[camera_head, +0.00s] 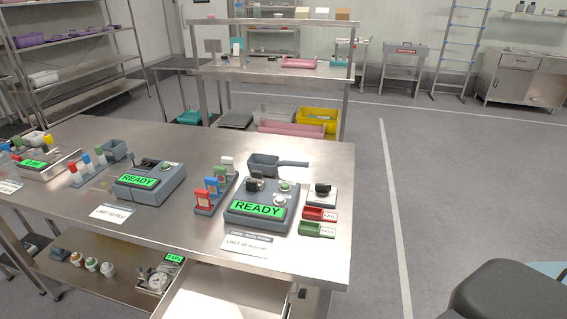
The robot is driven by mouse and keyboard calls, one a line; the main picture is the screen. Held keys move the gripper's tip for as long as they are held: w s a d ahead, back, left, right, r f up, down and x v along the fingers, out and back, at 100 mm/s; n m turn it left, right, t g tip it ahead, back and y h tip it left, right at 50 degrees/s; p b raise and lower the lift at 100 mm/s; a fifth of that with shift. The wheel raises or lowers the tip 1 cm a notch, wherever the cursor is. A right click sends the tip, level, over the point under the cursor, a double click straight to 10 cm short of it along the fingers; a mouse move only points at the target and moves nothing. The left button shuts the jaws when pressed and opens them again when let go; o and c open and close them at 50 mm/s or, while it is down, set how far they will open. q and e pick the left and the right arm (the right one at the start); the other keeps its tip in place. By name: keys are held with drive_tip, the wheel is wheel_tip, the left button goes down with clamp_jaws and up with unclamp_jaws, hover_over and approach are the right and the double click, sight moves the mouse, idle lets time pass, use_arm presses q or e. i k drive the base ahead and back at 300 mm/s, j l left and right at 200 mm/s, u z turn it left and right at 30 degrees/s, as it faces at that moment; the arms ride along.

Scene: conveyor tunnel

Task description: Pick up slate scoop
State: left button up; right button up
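A slate-grey scoop (264,166) lies on the steel table (170,240), behind the right-hand device that reads READY. Its box-shaped bowl is at the left and its handle points right. A similar slate-grey vessel (117,150) stands farther left on the same table, behind the other READY device; whether it has a handle is hard to tell. Neither of my grippers shows in the head view.
The right READY device (261,208) stands in front of the scoop. A holder with coloured tags (209,196) is to its left; red (319,214) and green (317,230) trays are to its right. An open drawer (222,293) juts from the table front.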

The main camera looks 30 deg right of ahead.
sight(268, 164)
drive_tip(key=i+l, duration=0.1)
drive_tip(key=l, duration=1.75)
drive_tip(key=i+l, duration=0.15)
drive_tip(key=l, duration=0.75)
drive_tip(key=i+l, duration=0.1)
drive_tip(key=l, duration=0.85)
